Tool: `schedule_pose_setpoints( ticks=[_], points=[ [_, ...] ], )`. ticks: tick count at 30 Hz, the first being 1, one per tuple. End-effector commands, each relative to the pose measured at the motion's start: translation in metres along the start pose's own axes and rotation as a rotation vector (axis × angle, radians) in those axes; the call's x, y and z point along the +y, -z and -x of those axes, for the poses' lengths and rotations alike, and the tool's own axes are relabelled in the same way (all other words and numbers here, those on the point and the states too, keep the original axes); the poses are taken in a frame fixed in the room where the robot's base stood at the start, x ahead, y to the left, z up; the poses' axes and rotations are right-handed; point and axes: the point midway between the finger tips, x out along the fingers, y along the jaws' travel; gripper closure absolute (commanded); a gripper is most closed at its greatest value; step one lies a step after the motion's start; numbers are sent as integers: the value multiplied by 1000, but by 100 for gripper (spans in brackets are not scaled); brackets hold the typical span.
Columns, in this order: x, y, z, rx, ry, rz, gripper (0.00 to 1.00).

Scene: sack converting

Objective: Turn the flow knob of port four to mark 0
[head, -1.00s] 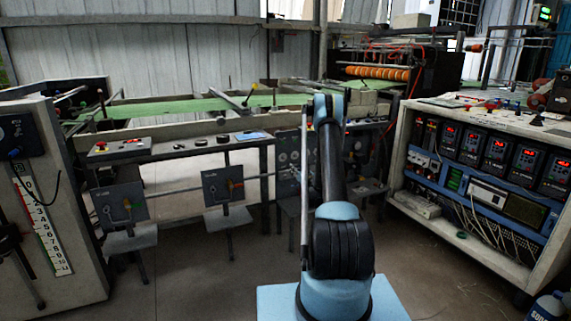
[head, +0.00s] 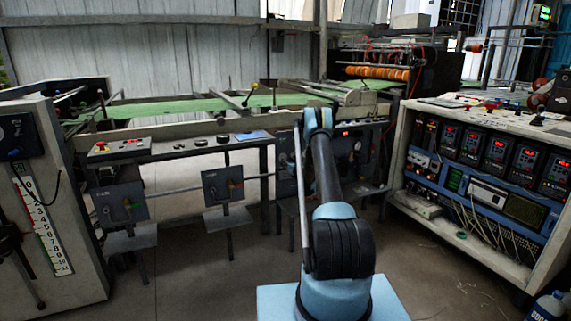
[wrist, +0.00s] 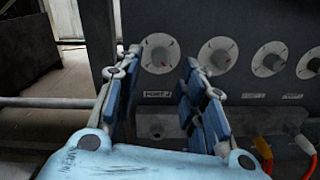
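In the wrist view a dark panel (wrist: 240,20) carries a row of round, pale-dialled flow knobs. The leftmost knob (wrist: 158,53) shows between the fingertips of my gripper (wrist: 160,60), with a small label (wrist: 158,94) below it starting "PORT"; its number is too blurred to read surely. A second knob (wrist: 218,56), a third knob (wrist: 270,58) and a partly cut-off knob (wrist: 311,63) lie to the right. My gripper is open and empty, its fingers pointing at the panel; contact with the leftmost knob cannot be told. In the head view my arm hides the gripper.
A grey rail (wrist: 50,102) runs at left. In the head view a cabinet of drives (head: 490,170) stands at right and a control box (head: 222,186) at left.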

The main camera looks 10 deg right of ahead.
Motion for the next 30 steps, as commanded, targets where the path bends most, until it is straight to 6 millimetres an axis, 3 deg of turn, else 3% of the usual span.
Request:
schedule_pose_setpoints(
  ticks=[3,9,20,25,30],
  points=[
    [1,0,-18,0,-1,0,62],
    [1,0,-34,0,-1,0,62],
    [0,0,-38,0,-1,0,62],
    [0,0,-37,0,0,0,100],
    [-2,0,-37,0,1,1,100]
  ],
)
